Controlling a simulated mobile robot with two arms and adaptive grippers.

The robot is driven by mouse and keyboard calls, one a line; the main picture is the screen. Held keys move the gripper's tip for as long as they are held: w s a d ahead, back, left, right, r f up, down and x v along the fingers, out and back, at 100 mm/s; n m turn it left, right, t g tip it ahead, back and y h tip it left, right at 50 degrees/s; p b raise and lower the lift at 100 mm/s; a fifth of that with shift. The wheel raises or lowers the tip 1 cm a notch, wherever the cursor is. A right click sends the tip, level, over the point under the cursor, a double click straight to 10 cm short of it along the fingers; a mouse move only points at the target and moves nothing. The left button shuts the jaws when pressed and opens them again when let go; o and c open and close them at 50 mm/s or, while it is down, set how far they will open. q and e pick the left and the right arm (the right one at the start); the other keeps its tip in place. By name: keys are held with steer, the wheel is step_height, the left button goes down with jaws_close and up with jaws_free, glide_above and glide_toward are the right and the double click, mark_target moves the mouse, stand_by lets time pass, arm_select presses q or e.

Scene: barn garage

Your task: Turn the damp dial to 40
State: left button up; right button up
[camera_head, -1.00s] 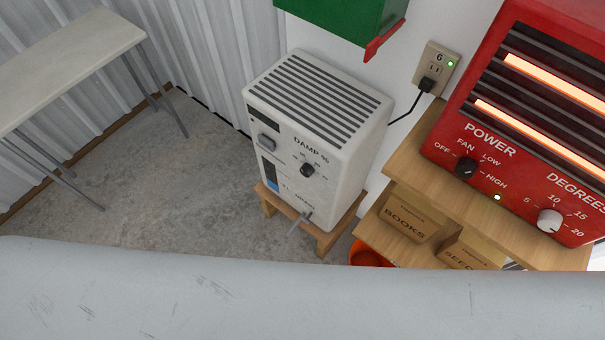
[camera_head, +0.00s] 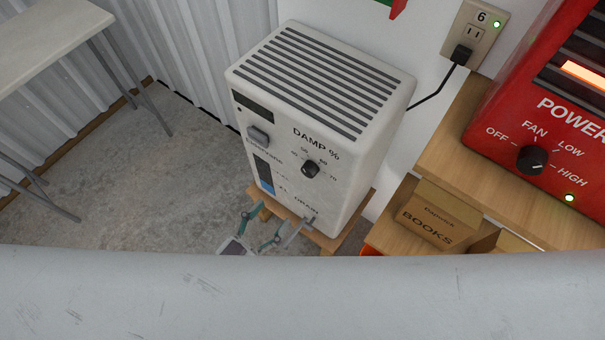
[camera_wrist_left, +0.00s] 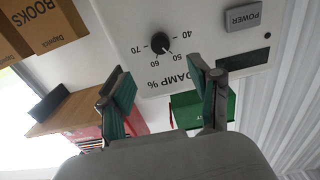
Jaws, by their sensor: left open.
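The damp dial (camera_head: 311,168) is a small black knob on the front of a cream dehumidifier (camera_head: 330,100). Printed numbers 40, 50, 60 and 70 surround it. The dial also shows in the left wrist view (camera_wrist_left: 160,43), upside down; its light mark seems to point between 50 and 60. My left gripper (camera_head: 264,225) is open and empty, low in front of the dehumidifier's lower front, below the dial in the head view. In the left wrist view the green-padded fingers (camera_wrist_left: 155,66) are apart, with the dial beyond the gap between them. My right gripper is not seen.
The dehumidifier stands on a small wooden stool (camera_head: 258,199). A drain spout (camera_head: 299,231) juts from its lower front. A wooden shelf (camera_head: 455,150) with a red heater (camera_head: 545,110) and a books box (camera_head: 437,212) is on the right. Floor on the left is open, beside a table (camera_head: 40,40).

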mark_target(306, 174)
arm_select(q)
steer(key=x, duration=1.2)
steer(key=shift+w, duration=0.15)
steer(key=c, duration=1.1)
steer(key=shift+c, duration=0.2)
steer(key=shift+n+p, duration=0.3)
steer(key=shift+n, duration=0.1)
steer(key=n, duration=0.4)
steer(key=shift+n, duration=0.4)
steer(key=n, duration=0.6)
steer(key=shift+d+b, duration=0.1)
steer(key=shift+b, duration=0.3)
steer(key=shift+n, duration=0.3)
